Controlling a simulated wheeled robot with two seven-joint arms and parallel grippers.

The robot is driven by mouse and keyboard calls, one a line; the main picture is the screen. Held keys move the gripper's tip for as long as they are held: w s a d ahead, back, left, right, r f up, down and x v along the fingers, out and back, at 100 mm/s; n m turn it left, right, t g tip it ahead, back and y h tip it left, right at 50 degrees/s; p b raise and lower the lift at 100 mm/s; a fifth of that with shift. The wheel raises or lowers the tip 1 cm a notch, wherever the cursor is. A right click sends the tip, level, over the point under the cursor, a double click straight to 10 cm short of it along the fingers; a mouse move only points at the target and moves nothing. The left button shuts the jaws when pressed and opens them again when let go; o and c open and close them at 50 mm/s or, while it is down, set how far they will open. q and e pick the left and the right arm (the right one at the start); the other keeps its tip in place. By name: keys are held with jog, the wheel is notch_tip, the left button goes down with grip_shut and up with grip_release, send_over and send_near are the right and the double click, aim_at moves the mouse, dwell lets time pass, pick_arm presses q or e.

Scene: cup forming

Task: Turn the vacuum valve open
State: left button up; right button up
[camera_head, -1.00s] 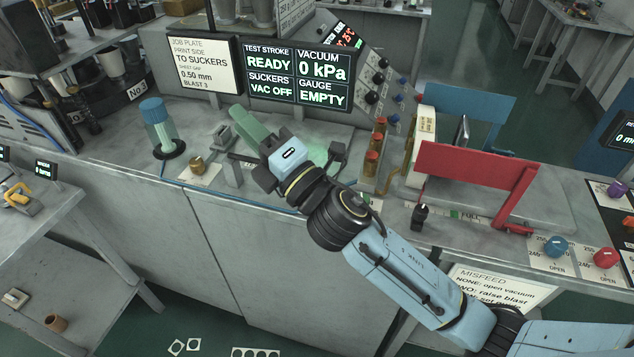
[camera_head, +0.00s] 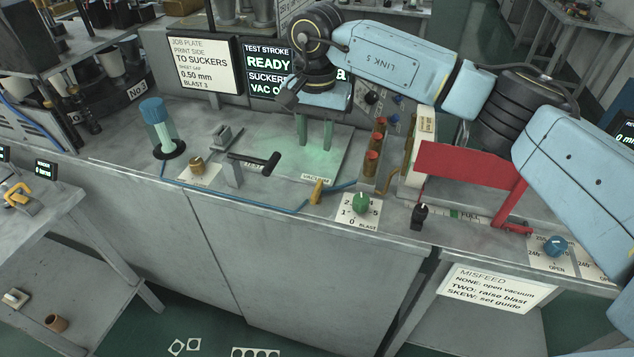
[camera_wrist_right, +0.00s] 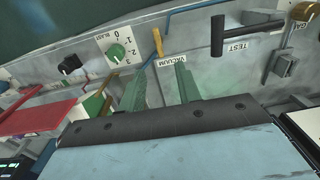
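The vacuum valve's small yellow lever (camera_head: 316,191) sits at the front of the bench, beside the VACUUM label (camera_head: 317,178), with a blue hose by it. In the right wrist view the yellow lever (camera_wrist_right: 158,42) shows above the fingertips, by the label (camera_wrist_right: 174,58). My right gripper (camera_head: 314,131) hangs fingers-down behind the lever in the head view. Its two green fingers are apart with nothing between them, as the right wrist view (camera_wrist_right: 159,75) also shows. The fingers do not appear to touch the lever. My left gripper is not in view.
A black TEST handle (camera_head: 255,161) stands left of the lever. A green BLAST knob (camera_head: 361,203) and brown bottles (camera_head: 372,162) are to the right, with a red plate (camera_head: 460,167) beyond. My right arm partly covers the status screen (camera_head: 265,72).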

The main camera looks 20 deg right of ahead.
aim_at(317, 188)
jog(key=f+p, duration=0.1)
jog(key=f, duration=1.2)
jog(key=shift+d+f+p, duration=0.1)
jog(key=shift+d+p, duration=0.1)
jog(key=shift+p, duration=0.1)
grip_shut()
